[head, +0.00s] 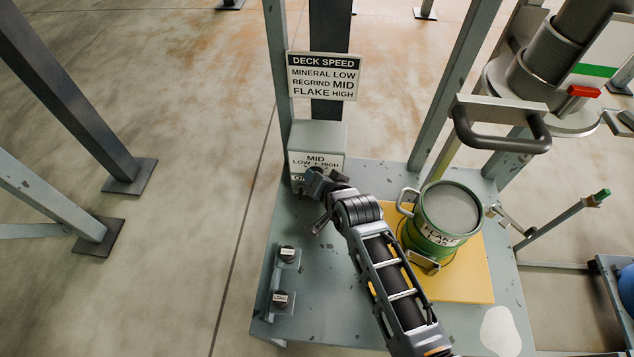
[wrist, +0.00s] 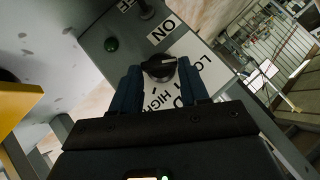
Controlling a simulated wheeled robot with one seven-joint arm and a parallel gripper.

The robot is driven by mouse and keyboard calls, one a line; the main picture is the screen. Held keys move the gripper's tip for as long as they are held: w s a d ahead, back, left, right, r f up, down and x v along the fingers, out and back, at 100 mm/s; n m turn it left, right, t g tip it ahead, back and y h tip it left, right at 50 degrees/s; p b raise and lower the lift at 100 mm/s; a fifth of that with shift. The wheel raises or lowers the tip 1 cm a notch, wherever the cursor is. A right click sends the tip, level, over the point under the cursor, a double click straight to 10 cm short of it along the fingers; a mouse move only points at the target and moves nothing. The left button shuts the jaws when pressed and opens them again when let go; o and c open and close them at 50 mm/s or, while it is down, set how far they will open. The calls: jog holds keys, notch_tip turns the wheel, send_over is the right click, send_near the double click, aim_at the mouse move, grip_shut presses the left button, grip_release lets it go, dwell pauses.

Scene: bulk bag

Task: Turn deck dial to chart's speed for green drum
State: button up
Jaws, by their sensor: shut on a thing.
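The chart (head: 322,77) reads MINERAL LOW, REGRIND MID, FLAKE HIGH. The green drum (head: 428,240) on the deck carries a label beginning FLAKE. The grey control box (head: 318,136) has LOW, MID and HIGH marks. My gripper (head: 317,186) is at the front of this box and hides the dial in the head view. In the wrist view the black dial (wrist: 158,68) sits between my two fingers, and my gripper (wrist: 160,75) is shut on it. The dial's white pointer mark appears to face the LOW side; HIGH lies at the other side of the label.
Two small control boxes (head: 287,254) stand on the deck's left. The drum stands on a yellow plate (head: 468,276). Grey posts flank the deck.

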jog(key=f+m+t+y+b, duration=0.1)
jog(key=m+y+b, duration=0.1)
jog(key=b, duration=0.6)
jog(key=f+m+t+y+b, duration=0.1)
jog(key=m+y+b, duration=0.1)
jog(key=b, duration=0.7)
jog(key=d+m+t+y+b, duration=0.1)
jog(key=m+y+b, duration=0.1)
jog(key=b, duration=0.6)
jog(key=shift+f+t+y, duration=0.4)
jog(key=shift+y, duration=0.3)
jog(key=shift+r+m+b, duration=0.15)
jog(key=shift+m+b, duration=0.25)
jog(key=shift+b, duration=0.25)
jog(key=o, duration=1.1)
jog(key=shift+c, duration=0.2)
jog(key=shift+r, duration=0.15)
